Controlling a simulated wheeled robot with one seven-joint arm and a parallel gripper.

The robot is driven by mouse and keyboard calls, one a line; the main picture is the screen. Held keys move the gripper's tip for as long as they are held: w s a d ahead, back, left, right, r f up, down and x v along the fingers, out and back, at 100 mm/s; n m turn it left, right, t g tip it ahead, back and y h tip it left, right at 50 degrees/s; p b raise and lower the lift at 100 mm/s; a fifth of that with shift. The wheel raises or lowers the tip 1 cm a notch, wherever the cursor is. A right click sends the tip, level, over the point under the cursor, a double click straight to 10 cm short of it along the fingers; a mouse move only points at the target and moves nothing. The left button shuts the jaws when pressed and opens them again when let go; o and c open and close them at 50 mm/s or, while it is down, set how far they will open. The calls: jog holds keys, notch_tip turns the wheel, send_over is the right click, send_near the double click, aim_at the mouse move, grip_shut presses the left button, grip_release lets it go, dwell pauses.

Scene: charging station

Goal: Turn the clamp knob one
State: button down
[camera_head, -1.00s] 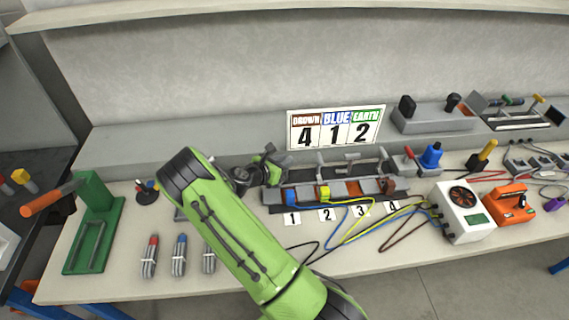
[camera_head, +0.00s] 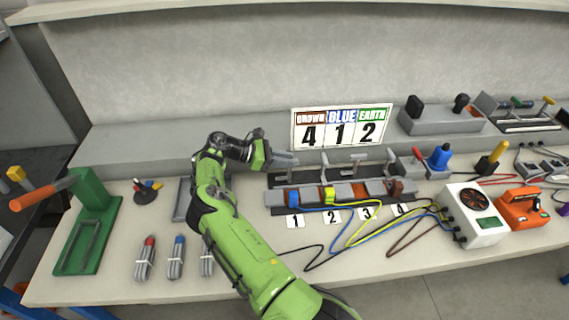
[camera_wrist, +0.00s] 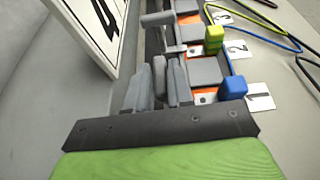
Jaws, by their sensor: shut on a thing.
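A clamp block (camera_head: 310,203) with four numbered stations stands on the bench, each with a grey T-shaped clamp knob. My gripper (camera_head: 292,160) reaches in from the left over station 1, lying nearly level. In the wrist view my gripper (camera_wrist: 160,92) is shut with a grey clamp knob (camera_wrist: 159,70) between its fingers. This is clamp knob one, beside the blue plug (camera_wrist: 233,86) and label 1 (camera_wrist: 260,96). Its stem is mostly hidden by the fingers. Knob two (camera_wrist: 172,35) stands just beyond, apart from the fingers.
A sign (camera_head: 340,128) reading brown 4, blue 1, earth 2 stands behind the block, close to my gripper. Wires run from the block to a white tester (camera_head: 473,216) at right. A green stand (camera_head: 92,215) and several probes lie at left.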

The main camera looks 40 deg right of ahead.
dwell(0.6)
jog(key=c, duration=1.1)
grip_release()
jog(key=shift+d, duration=0.1)
